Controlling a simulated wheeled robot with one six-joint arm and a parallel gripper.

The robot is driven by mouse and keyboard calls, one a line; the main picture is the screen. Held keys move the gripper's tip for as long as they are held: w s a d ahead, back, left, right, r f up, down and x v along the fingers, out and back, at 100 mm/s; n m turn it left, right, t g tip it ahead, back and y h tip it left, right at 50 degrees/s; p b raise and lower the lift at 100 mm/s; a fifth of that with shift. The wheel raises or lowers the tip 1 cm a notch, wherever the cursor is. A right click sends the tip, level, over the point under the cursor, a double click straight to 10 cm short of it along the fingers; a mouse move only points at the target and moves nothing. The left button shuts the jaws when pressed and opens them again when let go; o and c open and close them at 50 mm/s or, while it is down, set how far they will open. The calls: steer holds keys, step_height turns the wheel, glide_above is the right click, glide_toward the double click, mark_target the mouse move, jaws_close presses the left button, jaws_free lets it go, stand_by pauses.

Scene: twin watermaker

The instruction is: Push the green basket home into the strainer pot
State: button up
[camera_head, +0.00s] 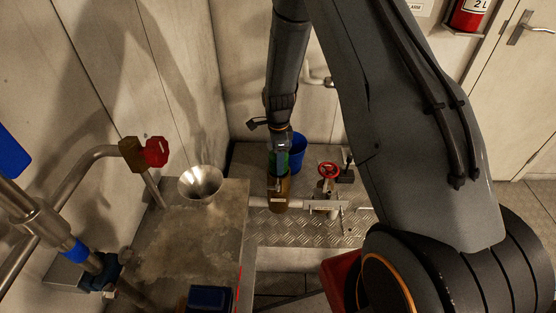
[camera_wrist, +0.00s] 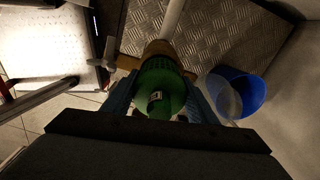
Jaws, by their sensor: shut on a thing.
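The green basket (camera_head: 279,161) is between the fingers of my gripper (camera_head: 279,152), upright over the brass strainer pot (camera_head: 278,194). In the wrist view the basket (camera_wrist: 158,82) fills the space between the two bluish fingers of my gripper (camera_wrist: 160,98), with a small pale label on it. The pot (camera_wrist: 158,48) shows behind the basket as a tan rim and body. The basket lines up with the pot's mouth, and most of it stands above the rim. Whether its lower end is inside the pot is hidden.
A blue bucket (camera_head: 298,153) stands close behind and to the right of the pot. A red valve handwheel (camera_head: 328,170) is right of it on the pipe. A metal funnel (camera_head: 200,183) stands on the tank (camera_head: 190,240) at left. Checker plate (camera_head: 300,228) lies around the pot.

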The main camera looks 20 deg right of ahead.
steer(key=shift+f+b, duration=0.45)
steer(key=shift+f, duration=0.45)
steer(key=o, duration=1)
steer(key=shift+c, duration=0.2)
step_height(320, 180, up, 7)
steer(key=shift+r+b, duration=0.1)
steer(key=shift+b, duration=0.25)
steer(key=shift+r, duration=0.35)
